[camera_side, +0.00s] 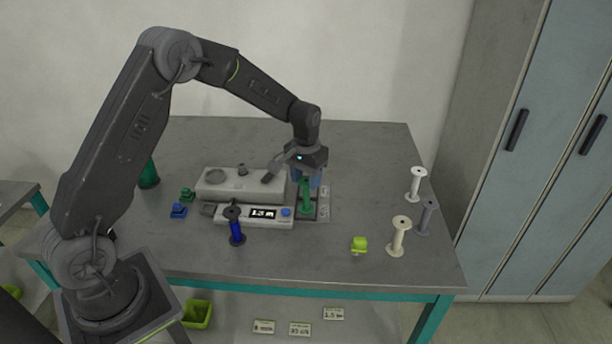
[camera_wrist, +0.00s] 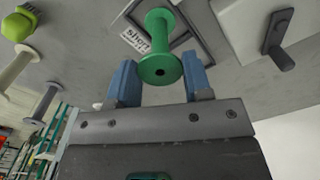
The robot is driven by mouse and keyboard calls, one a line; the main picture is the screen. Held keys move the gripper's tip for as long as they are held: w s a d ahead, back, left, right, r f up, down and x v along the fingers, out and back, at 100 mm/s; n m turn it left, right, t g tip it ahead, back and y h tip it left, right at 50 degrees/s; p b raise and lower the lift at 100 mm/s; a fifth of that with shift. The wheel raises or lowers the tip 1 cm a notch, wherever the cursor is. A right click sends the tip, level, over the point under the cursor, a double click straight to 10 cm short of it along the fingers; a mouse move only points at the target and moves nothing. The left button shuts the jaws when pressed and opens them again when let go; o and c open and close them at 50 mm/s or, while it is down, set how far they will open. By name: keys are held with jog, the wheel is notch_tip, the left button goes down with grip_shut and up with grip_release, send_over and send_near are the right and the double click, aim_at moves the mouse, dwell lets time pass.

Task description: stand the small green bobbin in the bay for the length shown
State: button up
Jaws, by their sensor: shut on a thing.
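My gripper (camera_side: 308,180) is over the right end of the winding machine, its blue fingers shut on a green bobbin (camera_side: 306,197). In the wrist view the green bobbin (camera_wrist: 160,48) sits upright between the fingertips (camera_wrist: 161,82), with one flange facing the camera. Below it is a framed bay plate (camera_side: 324,208) with pale labels; one label in the wrist view (camera_wrist: 134,40) seems to read "short". I cannot tell whether the bobbin touches the plate. The display (camera_side: 264,213) on the winder shows a length that looks like 1.2 m, though its digits are blurred.
The grey winding machine (camera_side: 228,184) stands just left of the bays. Another green bobbin (camera_side: 149,176) is behind my arm.

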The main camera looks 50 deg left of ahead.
jog(key=o, duration=0.8)
jog(key=shift+o, duration=0.2)
jog(key=shift+r, duration=3.55)
jog(key=s+d+r+t, duration=0.2)
jog(key=s+d+r, duration=0.1)
jog(key=s+r, duration=0.4)
jog(key=s+d+r+m+t, duration=0.1)
jog(key=s+d+r, duration=0.2)
jog(key=s, duration=0.7)
jog(key=s+d+r+m+t, duration=0.2)
jog(key=s+d+r, duration=0.1)
jog(key=s, duration=0.8)
jog(key=shift+s+r+t, duration=0.2)
jog(key=shift+t, duration=0.1)
